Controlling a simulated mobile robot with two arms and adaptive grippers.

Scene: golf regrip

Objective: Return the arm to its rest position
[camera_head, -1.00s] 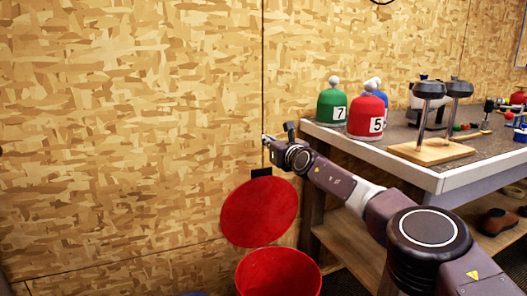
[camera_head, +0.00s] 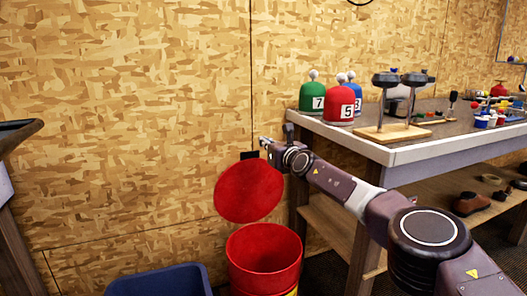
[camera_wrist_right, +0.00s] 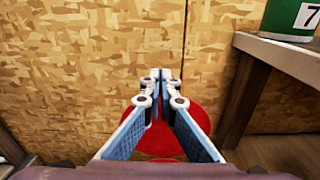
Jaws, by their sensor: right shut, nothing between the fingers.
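My right arm reaches in from the lower right in the head view. Its gripper (camera_head: 264,141) points at the wood-chip wall, left of the workbench and above the red bin. In the right wrist view the right gripper (camera_wrist_right: 161,76) has its fingers together, with nothing between them. The red bin (camera_head: 264,262) stands on the floor with its round red lid (camera_head: 248,192) raised behind it. The lid shows below the fingers in the wrist view (camera_wrist_right: 200,117). My left gripper is in neither view.
The workbench (camera_head: 415,150) on the right holds a green cover marked 7 (camera_head: 312,98), a red cover marked 5 (camera_head: 341,107) and a wooden stand (camera_head: 392,133). Shoes (camera_head: 470,204) lie on its lower shelf. A blue bin (camera_head: 160,281) and a dark table edge (camera_head: 18,132) are at left.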

